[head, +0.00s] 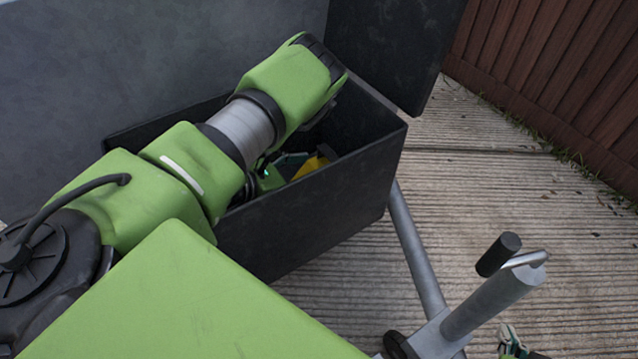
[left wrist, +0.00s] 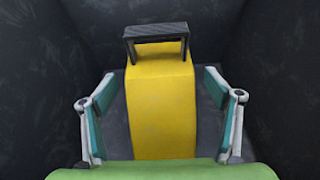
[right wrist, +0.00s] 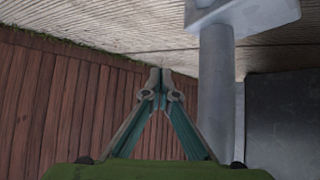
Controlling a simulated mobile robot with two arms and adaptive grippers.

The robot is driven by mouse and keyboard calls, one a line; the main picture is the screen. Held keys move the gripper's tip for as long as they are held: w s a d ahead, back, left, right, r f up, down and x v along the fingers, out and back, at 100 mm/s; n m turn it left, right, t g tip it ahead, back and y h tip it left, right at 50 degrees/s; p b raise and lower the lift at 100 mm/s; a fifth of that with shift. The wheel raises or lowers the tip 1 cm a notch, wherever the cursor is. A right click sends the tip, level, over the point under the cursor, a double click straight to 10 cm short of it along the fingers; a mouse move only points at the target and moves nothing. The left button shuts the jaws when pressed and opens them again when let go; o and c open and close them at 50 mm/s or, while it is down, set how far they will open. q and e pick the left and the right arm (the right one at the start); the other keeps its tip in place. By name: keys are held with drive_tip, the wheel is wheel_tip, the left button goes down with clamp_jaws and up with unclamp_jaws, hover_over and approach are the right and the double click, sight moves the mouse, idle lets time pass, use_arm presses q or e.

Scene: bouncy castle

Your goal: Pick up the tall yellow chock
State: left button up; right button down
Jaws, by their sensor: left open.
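The tall yellow chock (left wrist: 161,100) has a dark handle across its top and stands inside a black box. In the head view, only a small yellow part of the chock (head: 312,167) shows, behind my left arm and the box wall. My left gripper (left wrist: 162,104) is open, with one finger on each side of the chock and a gap showing on both sides. In the head view, part of my left gripper (head: 286,167) shows inside the box. My right gripper (right wrist: 160,82) is empty with its fingertips together, outside the box; it shows partly in the head view (head: 512,340).
The black box (head: 318,216) has its lid (head: 392,45) raised, with walls close around my left gripper. A grey metal bar (head: 416,250) runs along the ground to a post with a handle (head: 495,300). A brown wooden fence (head: 570,75) stands at the right. Ribbed decking lies between.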

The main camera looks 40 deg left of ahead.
use_arm(q)
drive_tip(key=c, duration=1.4)
drive_tip(key=shift+r, duration=0.1)
drive_tip(key=c, duration=0.3)
